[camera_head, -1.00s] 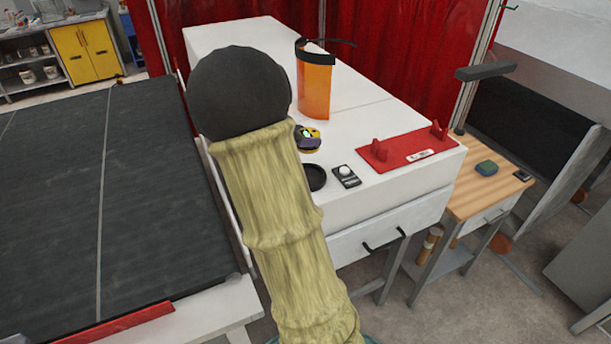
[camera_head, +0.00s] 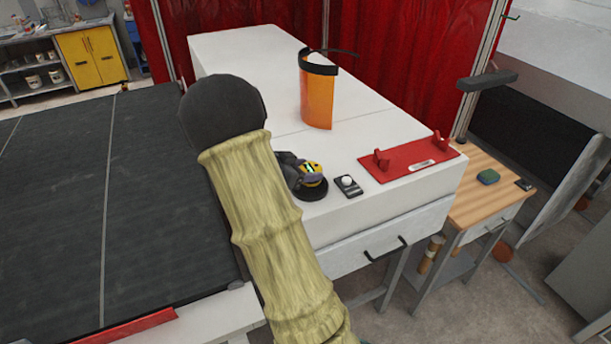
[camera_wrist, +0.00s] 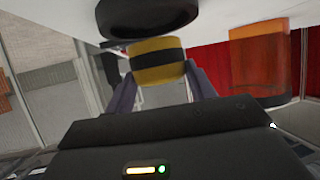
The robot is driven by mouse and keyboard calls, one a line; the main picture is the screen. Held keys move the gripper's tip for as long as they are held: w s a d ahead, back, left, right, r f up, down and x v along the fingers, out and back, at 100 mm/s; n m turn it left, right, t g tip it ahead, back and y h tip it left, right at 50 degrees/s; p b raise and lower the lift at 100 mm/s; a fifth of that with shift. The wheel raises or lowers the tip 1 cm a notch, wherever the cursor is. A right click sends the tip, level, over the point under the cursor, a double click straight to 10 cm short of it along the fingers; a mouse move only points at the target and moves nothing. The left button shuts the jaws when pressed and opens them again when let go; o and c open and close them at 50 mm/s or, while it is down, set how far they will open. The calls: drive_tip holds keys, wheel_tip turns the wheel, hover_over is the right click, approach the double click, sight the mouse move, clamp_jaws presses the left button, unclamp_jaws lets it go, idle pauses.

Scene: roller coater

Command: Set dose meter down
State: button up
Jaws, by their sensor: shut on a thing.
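The dose meter, which I take to be the round yellow-and-black puck (camera_head: 311,169), is at my gripper (camera_head: 300,172) over the white cabinet top. In the wrist view the puck (camera_wrist: 158,63) sits between the two fingers of my gripper (camera_wrist: 160,88), which are shut on it. A black round dish (camera_head: 312,192) lies on the cabinet top right under the puck, partly hidden by it. The dish (camera_wrist: 145,15) also shows close to the puck in the wrist view. I cannot tell whether they touch. My arm hides part of the cabinet's left side.
A small black device with a white dome (camera_head: 348,185) lies just right of the dish. A red plate with two uprights (camera_head: 408,162) is farther right. An orange face shield (camera_head: 317,95) stands behind. The white cabinet top (camera_head: 245,60) is clear toward the back.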

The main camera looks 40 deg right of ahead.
drive_tip(key=shift+w+f, duration=0.1)
drive_tip(key=shift+f, duration=1.1)
drive_tip(key=o, duration=1.1)
drive_tip(key=shift+w+a+f, duration=0.1)
drive_tip(key=shift+a+f, duration=0.05)
drive_tip(key=shift+o, duration=0.6)
drive_tip(key=shift+s+d, duration=0.25)
drive_tip(key=b+v, duration=0.3)
drive_tip(key=v, duration=0.9)
drive_tip(key=shift+a, duration=0.15)
drive_tip(key=shift+w, duration=0.1)
